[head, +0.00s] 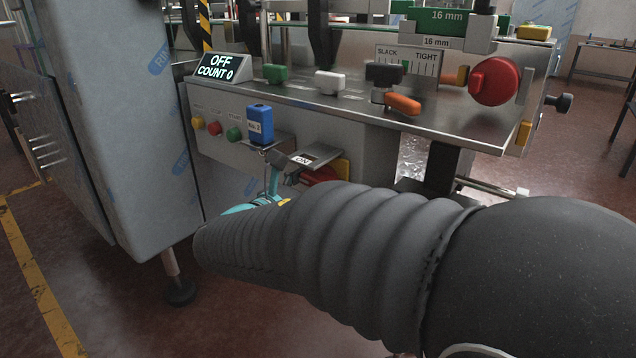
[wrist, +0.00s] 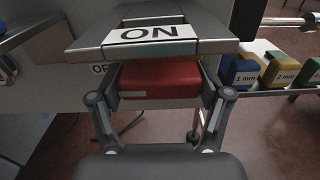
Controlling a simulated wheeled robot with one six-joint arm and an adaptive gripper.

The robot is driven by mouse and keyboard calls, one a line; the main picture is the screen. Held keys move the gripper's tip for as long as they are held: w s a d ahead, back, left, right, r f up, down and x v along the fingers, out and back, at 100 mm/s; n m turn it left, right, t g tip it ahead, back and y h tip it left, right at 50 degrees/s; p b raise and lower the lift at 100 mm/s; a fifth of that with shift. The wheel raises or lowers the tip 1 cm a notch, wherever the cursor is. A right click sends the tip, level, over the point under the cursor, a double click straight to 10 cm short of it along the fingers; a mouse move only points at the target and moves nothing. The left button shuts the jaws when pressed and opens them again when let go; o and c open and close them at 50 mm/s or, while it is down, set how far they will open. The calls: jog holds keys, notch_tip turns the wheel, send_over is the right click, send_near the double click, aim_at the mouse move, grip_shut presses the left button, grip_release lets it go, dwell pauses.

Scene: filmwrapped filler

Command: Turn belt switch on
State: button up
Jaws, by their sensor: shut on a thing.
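In the head view the red block (head: 320,175) is partly hidden behind my arm, below the ON plate (head: 302,160). My gripper (wrist: 160,92) has one finger on each side of the red block and is shut on it. In the head view my gripper (head: 277,182) is mostly hidden by my arm.
Yellow, red and green buttons (head: 214,128) are further left. The steel shelf (head: 340,105) with an orange lever (head: 403,103) overhangs above. Blue and yellow labelled blocks (wrist: 277,70) sit at right in the wrist view.

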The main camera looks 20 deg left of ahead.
jog(key=shift+f, duration=0.1)
jog(key=m+b, duration=0.3)
jog(key=shift+f, duration=0.15)
jog(key=m+b, duration=0.4)
jog(key=shift+r+m+b, duration=0.2)
jog(key=shift+m+b, duration=1.8)
jog(key=shift+m, duration=0.2)
jog(key=o, duration=1.1)
jog(key=shift+r, duration=0.1)
